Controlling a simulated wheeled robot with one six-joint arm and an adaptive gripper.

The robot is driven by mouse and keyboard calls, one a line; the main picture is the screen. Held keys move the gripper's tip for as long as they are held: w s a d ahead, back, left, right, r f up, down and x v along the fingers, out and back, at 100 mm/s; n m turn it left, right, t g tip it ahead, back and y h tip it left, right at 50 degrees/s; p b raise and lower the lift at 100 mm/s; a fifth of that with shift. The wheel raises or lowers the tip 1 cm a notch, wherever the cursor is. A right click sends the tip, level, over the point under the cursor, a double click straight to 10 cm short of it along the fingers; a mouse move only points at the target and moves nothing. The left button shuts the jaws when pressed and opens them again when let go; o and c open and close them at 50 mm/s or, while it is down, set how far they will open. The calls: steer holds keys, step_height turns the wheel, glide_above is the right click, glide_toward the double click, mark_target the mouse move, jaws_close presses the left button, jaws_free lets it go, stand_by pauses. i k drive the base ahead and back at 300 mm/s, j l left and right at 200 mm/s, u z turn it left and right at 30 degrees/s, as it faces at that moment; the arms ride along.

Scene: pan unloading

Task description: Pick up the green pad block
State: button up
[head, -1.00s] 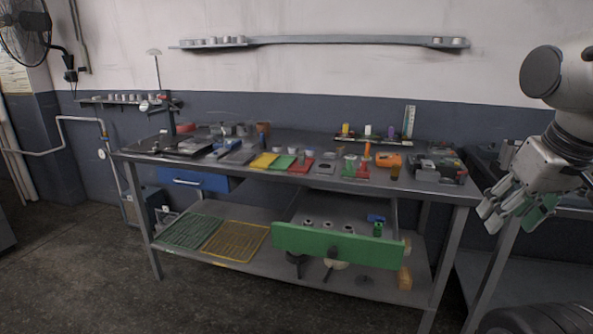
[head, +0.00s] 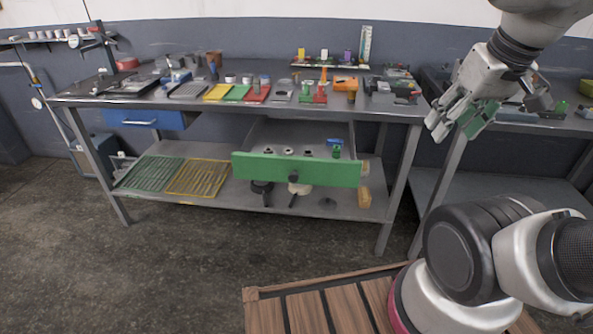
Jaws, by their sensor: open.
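Several green items could be the green pad block, and I cannot tell which is. A flat green piece (head: 237,92) lies on the workbench between a yellow and a red one. A small green block (head: 305,97) stands farther right, beside a red one. A small green piece (head: 336,152) sits in the open drawer, near a blue piece (head: 334,142). My gripper (head: 458,121) is open, raised at the right, beyond the bench's right end and away from all of these. A green-tinted part shows at its fingers and keeps its place there.
The workbench (head: 75,100) is crowded with small parts. Its green-fronted drawer (head: 296,169) is pulled out over a lower shelf. A green rack (head: 150,174) and a yellow rack (head: 199,178) lie on that shelf. A second table stands at right. The floor (head: 130,265) in front is clear.

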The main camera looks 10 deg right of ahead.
mark_target(336, 153)
steer(key=i+j, duration=0.65)
steer(key=i+z, duration=0.05)
